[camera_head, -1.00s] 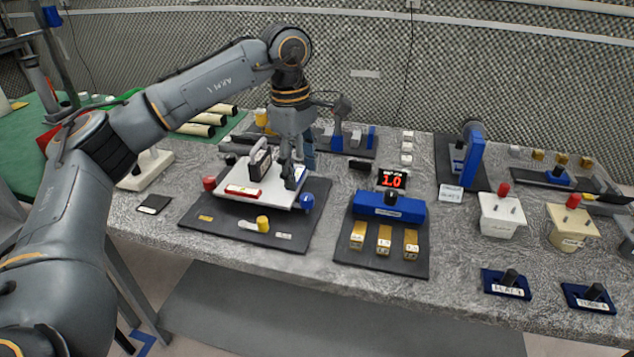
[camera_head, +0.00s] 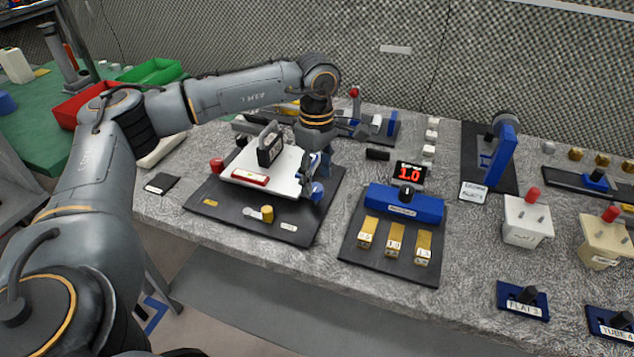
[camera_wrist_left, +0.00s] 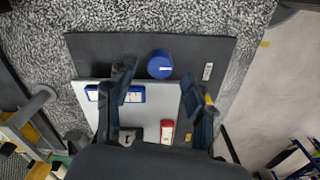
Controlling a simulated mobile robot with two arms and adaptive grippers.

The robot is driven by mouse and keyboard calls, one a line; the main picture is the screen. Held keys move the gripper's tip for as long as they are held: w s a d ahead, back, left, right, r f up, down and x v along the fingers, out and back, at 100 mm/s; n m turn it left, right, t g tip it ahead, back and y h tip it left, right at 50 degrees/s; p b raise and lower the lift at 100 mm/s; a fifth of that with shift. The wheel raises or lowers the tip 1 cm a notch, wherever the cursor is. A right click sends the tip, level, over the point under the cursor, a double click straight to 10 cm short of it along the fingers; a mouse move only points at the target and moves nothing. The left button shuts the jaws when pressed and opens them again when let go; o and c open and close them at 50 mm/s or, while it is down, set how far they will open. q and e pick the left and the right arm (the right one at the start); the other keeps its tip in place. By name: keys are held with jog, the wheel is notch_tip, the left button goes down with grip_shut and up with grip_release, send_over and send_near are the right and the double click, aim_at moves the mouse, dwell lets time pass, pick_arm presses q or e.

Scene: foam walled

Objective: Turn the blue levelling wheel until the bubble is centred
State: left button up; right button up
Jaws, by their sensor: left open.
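The blue levelling wheel (camera_head: 317,192) is at the right front corner of a white tilting plate (camera_head: 232,167) on a dark base. It also shows in the left wrist view (camera_wrist_left: 160,64). My left gripper (camera_head: 307,181) is open, pointing down over the plate's right edge beside the wheel. In the wrist view its two fingers (camera_wrist_left: 159,78) lie to either side of the wheel, with nothing gripped. A red-cased level (camera_head: 250,178) and a blue-cased level (camera_wrist_left: 136,94) lie on the plate. The bubbles are too small to read. My right gripper is not in view.
A red wheel (camera_head: 217,164) and a yellow wheel (camera_head: 267,214) stand at the levelling base (camera_head: 222,207). A dark handled block (camera_head: 270,148) stands on the plate. To the right are a blue box (camera_head: 405,203) and a red display (camera_head: 409,174) reading 1.0.

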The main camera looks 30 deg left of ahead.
aim_at(317, 187)
pick_arm(q)
notch_tip(317, 187, down, 2)
jog(key=shift+f, duration=0.5)
grip_shut()
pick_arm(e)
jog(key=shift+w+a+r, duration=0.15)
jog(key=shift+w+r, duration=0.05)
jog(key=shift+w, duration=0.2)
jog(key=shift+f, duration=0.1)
pick_arm(q)
jog(key=n+b, duration=0.1)
jog(key=n, duration=0.4)
jog(key=shift+f, duration=0.1)
jog(key=n, duration=0.6)
jog(key=shift+n, duration=0.3)
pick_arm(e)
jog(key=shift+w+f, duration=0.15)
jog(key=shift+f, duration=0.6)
